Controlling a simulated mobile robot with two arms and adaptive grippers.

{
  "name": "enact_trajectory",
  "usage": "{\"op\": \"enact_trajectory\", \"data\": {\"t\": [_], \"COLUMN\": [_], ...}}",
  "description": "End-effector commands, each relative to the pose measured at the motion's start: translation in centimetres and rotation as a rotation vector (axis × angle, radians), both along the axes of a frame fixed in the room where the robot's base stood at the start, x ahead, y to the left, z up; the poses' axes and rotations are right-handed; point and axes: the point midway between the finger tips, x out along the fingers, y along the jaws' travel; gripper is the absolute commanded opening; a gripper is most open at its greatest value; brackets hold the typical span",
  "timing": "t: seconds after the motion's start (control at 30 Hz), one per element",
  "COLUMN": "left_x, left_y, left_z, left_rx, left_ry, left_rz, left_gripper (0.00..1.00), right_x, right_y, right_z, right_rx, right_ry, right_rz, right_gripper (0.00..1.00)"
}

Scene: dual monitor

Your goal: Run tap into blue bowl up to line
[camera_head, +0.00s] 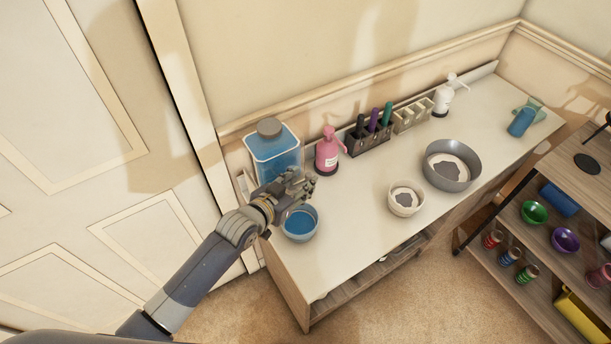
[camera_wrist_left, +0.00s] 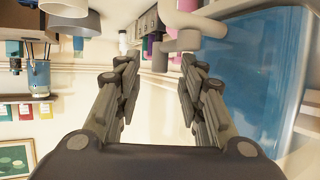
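A clear dispenser (camera_head: 275,152) of blue liquid with a grey lid stands at the left end of the counter. It also fills the right of the left wrist view (camera_wrist_left: 262,75). The blue bowl (camera_head: 300,224) sits on the counter in front of it, with a blue inside; I cannot tell a fill line or how much liquid it holds. My left gripper (camera_head: 306,186) is above the bowl, close to the dispenser's front. In the left wrist view its fingers (camera_wrist_left: 158,68) are apart, and a pale tap (camera_wrist_left: 187,28) shows beyond them. My right gripper is out of view.
A pink pump bottle (camera_head: 328,153) and a marker rack (camera_head: 369,138) stand along the wall. A small pale bowl (camera_head: 417,202) and a larger grey bowl (camera_head: 472,177) sit to the right. A shelf (camera_head: 590,158) stands beyond the counter's front right.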

Motion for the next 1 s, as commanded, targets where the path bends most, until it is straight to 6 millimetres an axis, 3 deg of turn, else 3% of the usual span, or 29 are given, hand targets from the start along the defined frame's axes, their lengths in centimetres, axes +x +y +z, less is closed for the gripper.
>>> {"op": "enact_trajectory", "data": {"t": [0.23,0.63,0.67,0.8,1.0], "left_x": [1.9,2.3,2.3,2.3,2.2], "left_y": [-1.2,-1.4,-1.4,-1.4,-1.5], "left_z": [-0.8,-1.1,-1.1,-1.1,-1.2], "left_rx": [-0.001,0.0,0.0,0.0,0.0], "left_ry": [0.001,0.0,0.0,0.0,0.002], "left_rz": [-0.001,0.0,0.0,0.0,-0.001], "left_gripper": [0.36,0.36,0.34,0.02,0.0], "right_x": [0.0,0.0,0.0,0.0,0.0], "right_y": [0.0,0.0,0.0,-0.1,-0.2], "right_z": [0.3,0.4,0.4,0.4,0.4], "right_rx": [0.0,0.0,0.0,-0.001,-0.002], "right_ry": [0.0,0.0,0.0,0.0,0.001], "right_rz": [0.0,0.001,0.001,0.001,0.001], "right_gripper": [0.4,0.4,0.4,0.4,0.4]}}
